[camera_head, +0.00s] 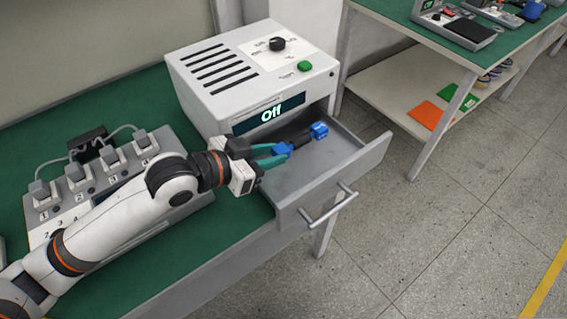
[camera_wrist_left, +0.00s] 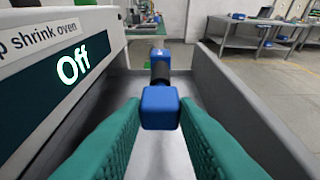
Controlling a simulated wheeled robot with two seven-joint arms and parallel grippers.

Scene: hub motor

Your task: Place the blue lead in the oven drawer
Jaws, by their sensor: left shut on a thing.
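The blue lead (camera_head: 319,130) has blue ends and a black middle. My left gripper (camera_head: 276,154) is shut on its near blue end, which shows between the green fingers in the left wrist view (camera_wrist_left: 160,108). The lead is over the open oven drawer (camera_head: 300,178); I cannot tell whether it touches the drawer floor. The drawer's grey walls show on both sides of the fingers in the left wrist view. The white oven (camera_head: 215,95) reads "Off" on its display. My right gripper is not in view.
A grey unit with several numbered sockets and clips (camera_head: 105,180) stands on the green table left of the oven. A second table (camera_head: 400,14) with devices and a lower shelf is at the upper right. The drawer handle (camera_head: 330,208) sticks out over the floor.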

